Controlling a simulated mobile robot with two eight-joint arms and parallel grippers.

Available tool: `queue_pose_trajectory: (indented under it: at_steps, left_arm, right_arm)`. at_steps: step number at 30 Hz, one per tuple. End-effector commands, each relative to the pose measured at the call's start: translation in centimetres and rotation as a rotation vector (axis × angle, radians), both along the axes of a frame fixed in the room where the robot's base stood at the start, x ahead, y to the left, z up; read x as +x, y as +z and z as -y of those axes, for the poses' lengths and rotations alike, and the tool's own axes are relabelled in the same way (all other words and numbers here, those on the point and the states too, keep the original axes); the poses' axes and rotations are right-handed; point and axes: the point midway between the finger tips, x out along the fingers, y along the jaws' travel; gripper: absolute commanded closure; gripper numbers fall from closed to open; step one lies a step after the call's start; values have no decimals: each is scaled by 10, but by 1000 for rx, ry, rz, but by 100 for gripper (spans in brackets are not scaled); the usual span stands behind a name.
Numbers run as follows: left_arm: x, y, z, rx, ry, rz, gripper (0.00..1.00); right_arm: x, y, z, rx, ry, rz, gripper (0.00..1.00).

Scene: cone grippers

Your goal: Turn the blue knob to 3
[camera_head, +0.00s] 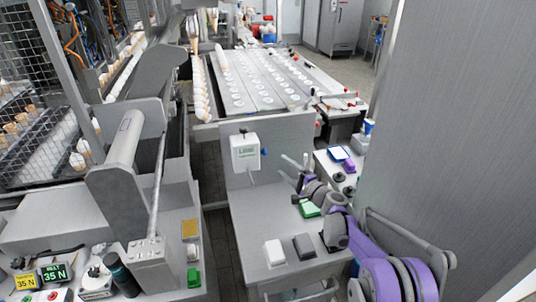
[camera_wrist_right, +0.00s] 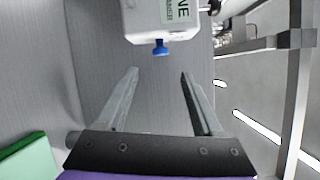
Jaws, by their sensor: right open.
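The blue knob (camera_head: 264,151) is on the right side of a white box (camera_head: 244,153) that stands on a post above the grey metal bench. In the right wrist view the knob (camera_wrist_right: 160,48) sticks out from the white box (camera_wrist_right: 172,18), just past my fingertips and roughly centred between them. My right gripper (camera_head: 294,161) is open and empty, to the right of the knob and apart from it. In the right wrist view my gripper (camera_wrist_right: 159,73) has both fingers pointing towards the knob. I cannot read any numbers at the knob. My left gripper is not in view.
On the bench (camera_head: 250,210) lie a green block (camera_head: 309,209), a white block (camera_head: 274,252) and a dark grey block (camera_head: 304,246). A large grey panel (camera_head: 465,120) closes off the right.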

Motion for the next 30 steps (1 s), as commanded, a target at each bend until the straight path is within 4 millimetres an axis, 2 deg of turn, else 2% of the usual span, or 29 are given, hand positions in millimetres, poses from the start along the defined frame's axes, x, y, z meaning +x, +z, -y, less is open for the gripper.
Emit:
queue_pose_trajectory:
  at_steps: [15, 21, 30]
  left_arm:
    - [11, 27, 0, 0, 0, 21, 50]
    - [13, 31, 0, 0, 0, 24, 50]
    - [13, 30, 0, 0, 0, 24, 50]
  right_arm:
    - [67, 5, -57, -1, 1, 2, 32]
    - [77, 4, -67, -1, 1, 1, 32]
    - [78, 3, -68, -1, 1, 0, 32]
